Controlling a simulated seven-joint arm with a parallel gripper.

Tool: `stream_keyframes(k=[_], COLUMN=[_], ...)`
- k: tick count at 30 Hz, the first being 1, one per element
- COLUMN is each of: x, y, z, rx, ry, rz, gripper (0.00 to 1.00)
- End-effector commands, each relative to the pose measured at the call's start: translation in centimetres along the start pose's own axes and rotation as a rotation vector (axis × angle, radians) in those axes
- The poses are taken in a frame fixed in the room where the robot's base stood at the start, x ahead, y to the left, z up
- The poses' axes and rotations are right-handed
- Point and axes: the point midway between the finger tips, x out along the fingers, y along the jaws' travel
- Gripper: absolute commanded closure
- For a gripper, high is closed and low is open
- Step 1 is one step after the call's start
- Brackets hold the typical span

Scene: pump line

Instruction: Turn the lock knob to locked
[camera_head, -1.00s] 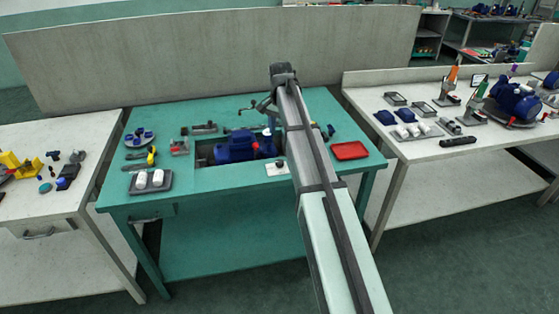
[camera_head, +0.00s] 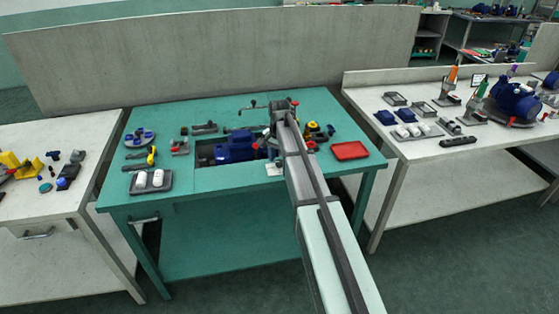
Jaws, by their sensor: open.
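The pale plate (camera_head: 272,170) that bears the small dark lock knob lies near the front edge of the green table, right of the blue motor. My arm covers most of the plate, and the knob itself is hardly visible, so its setting cannot be read. My gripper (camera_head: 272,147) points down behind and above the plate, close to the motor's right end. It is open, with nothing seen in it. Whether it touches the knob cannot be told.
The blue motor (camera_head: 236,147) sits in a recess of the green table (camera_head: 220,184). A dark tray (camera_head: 151,180) with white parts is front left. Bare tabletop lies along the front.

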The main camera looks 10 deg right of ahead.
Motion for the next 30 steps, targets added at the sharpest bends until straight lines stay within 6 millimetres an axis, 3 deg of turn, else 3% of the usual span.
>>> stream_keyframes(k=[14,30], x=[0.99,0.96], y=[0.00,0.00], z=[0.00,0.00], rx=[0.000,0.000], ry=[0.000,0.000], rz=[0.000,0.000], gripper=[0.40,0.91])
